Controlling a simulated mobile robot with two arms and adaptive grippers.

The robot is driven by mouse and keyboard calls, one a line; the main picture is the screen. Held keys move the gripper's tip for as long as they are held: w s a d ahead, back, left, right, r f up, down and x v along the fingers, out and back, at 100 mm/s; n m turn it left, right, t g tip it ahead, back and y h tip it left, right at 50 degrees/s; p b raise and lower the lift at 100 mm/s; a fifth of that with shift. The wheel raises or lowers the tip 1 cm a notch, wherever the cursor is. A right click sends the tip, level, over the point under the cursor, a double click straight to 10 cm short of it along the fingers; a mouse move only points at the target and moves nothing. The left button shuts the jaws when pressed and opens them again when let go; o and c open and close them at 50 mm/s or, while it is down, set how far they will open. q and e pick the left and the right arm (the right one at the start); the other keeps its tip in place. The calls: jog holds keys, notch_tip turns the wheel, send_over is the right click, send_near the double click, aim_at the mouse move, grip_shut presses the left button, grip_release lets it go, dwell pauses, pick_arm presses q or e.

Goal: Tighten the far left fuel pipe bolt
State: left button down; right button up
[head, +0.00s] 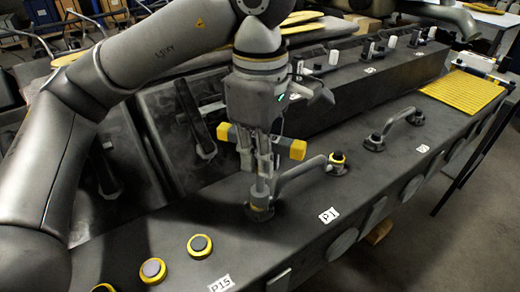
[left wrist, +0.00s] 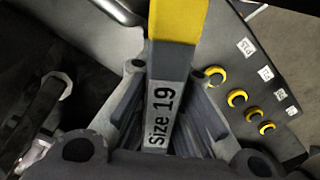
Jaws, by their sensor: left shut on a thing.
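My left gripper (head: 256,158) is shut on a grey T-handled wrench with yellow handle ends (head: 297,149). In the left wrist view the wrench (left wrist: 163,110) reads "Size 19" and lies between the fingers of my left gripper (left wrist: 165,125). The wrench's shaft points down, its lower end at the left flange of a curved grey fuel pipe (head: 297,173) beside label P1. The bolt there is hidden under the wrench; I cannot tell how fully it is seated. A yellow-ringed fitting (head: 338,160) sits at the pipe's other end. My right gripper is not in view.
Several yellow-ringed caps (head: 153,270) line the dark engine block at front left, by label P15 (head: 221,284). Another curved pipe (head: 398,127) stands farther right. A yellow ribbed mat (head: 462,90) lies at the far right end. A raised dark housing runs behind the pipes.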

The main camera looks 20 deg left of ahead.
pick_arm(q)
jog(key=m, duration=0.7)
jog(key=shift+p, duration=0.4)
jog(key=m, duration=0.4)
jog(key=shift+m, duration=0.3)
jog(key=m, duration=0.3)
jog(key=shift+r+p, duration=0.1)
jog(key=shift+p, duration=0.25)
